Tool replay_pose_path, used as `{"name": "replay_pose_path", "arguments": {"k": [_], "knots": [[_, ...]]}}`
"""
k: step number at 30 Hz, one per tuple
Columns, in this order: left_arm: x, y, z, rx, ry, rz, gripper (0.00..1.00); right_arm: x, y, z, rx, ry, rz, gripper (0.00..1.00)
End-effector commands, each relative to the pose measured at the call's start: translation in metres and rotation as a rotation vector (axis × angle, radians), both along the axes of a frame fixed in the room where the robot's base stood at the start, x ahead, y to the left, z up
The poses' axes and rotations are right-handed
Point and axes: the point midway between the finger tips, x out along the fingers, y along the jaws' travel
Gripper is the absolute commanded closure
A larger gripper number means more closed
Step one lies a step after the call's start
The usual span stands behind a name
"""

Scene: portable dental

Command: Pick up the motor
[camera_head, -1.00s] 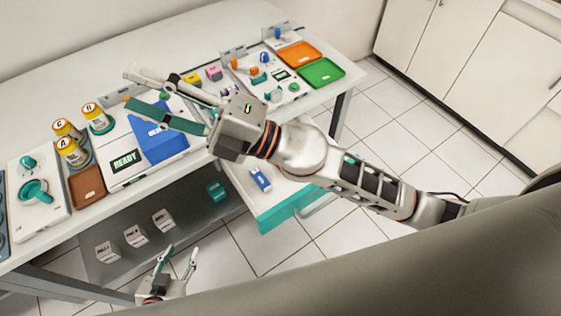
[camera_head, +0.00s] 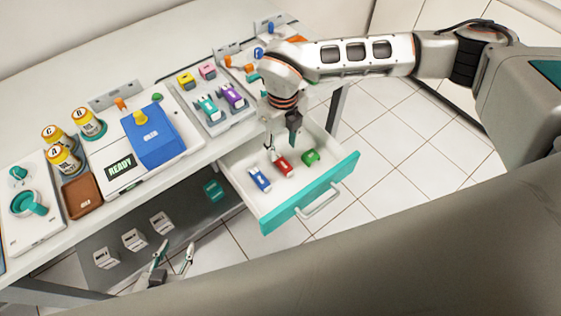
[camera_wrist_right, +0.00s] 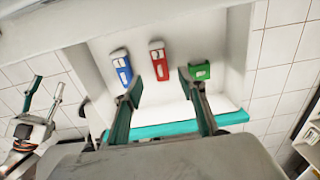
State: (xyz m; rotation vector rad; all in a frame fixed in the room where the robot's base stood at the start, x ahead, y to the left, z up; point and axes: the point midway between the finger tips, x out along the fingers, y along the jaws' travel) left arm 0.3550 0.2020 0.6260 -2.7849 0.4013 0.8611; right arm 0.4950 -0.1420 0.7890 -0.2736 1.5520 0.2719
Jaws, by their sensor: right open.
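None of the pieces is clearly marked as the motor. In the open drawer lie a blue piece (camera_head: 260,179), a red piece (camera_head: 284,168) and a green piece (camera_head: 311,157). They also show in the right wrist view as the blue piece (camera_wrist_right: 122,68), the red piece (camera_wrist_right: 158,62) and the green piece (camera_wrist_right: 200,71). My right gripper (camera_head: 281,143) is open and empty above the drawer, pointing down. In the right wrist view its fingertips (camera_wrist_right: 158,82) lie either side of the red piece's lower end. My left gripper (camera_head: 174,252) is open and empty, low before the table's under-shelf.
The drawer (camera_head: 336,181) has raised walls and a teal front with a handle. Above it, a tray (camera_head: 216,128) on the table holds a teal and a purple piece. A white device (camera_head: 109,155) with a blue cover stands left. Small boxes sit on the under-shelf.

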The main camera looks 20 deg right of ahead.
Motion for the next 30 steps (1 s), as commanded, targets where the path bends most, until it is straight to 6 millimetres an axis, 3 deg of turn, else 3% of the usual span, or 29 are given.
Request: {"name": "replay_pose_path", "arguments": {"k": [11, 19, 27, 30], "knots": [[-0.002, 0.0, -0.004, 0.001, 0.005, 0.0, 0.6, 0.0, 0.0, -0.034, -0.001, 0.004, -0.001, 0.6], [-0.003, 0.0, -0.007, 0.001, 0.008, 0.0, 0.6, 0.001, 0.0, -0.071, 0.001, 0.004, -0.001, 0.6], [-0.003, 0.0, -0.007, 0.001, 0.008, 0.0, 0.6, 0.002, 0.0, -0.076, 0.0, 0.002, 0.0, 0.6], [-0.003, 0.0, -0.007, 0.001, 0.008, 0.0, 0.6, 0.002, 0.0, -0.076, 0.0, 0.002, 0.0, 0.83]]}}
